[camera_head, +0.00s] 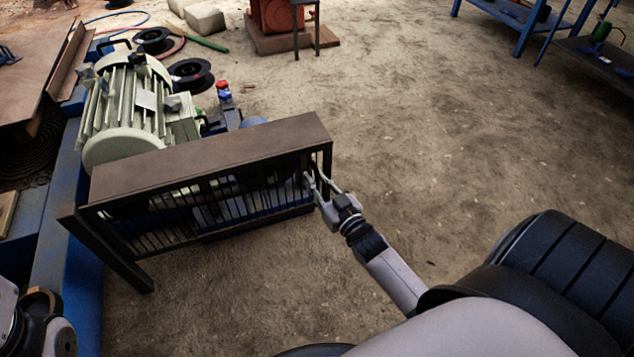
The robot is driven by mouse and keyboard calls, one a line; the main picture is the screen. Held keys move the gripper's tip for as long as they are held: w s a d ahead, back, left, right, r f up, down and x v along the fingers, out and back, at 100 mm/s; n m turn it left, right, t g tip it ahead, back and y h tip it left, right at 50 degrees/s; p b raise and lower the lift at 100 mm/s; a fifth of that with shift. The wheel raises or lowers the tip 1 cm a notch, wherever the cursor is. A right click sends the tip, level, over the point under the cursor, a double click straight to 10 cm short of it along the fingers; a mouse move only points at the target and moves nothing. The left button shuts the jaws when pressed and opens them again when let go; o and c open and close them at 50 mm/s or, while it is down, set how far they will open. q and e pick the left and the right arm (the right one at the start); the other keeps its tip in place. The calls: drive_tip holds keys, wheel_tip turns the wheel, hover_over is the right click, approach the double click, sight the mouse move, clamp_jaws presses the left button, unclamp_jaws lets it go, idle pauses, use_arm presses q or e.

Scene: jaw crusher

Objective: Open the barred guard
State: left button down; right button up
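The barred guard (207,160) is a brown metal frame with a flat top plate and a row of dark vertical bars. It stands in front of the pale green motor at left centre and looks closed across the space behind it. My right gripper (314,180) is at the right end of the guard, beside its end post. Its two fingers look apart, close to the end bars. I cannot tell whether they touch a bar. Part of my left arm shows at the bottom left corner; its gripper is out of view.
The pale green motor (128,112) sits on a blue base frame (72,225) behind the guard. Black cable reels (190,75) lie beyond. Blue tables (520,18) stand at the far right. The dirt floor right of the guard is clear.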

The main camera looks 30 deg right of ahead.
drive_tip(key=shift+c, duration=0.5)
clamp_jaws()
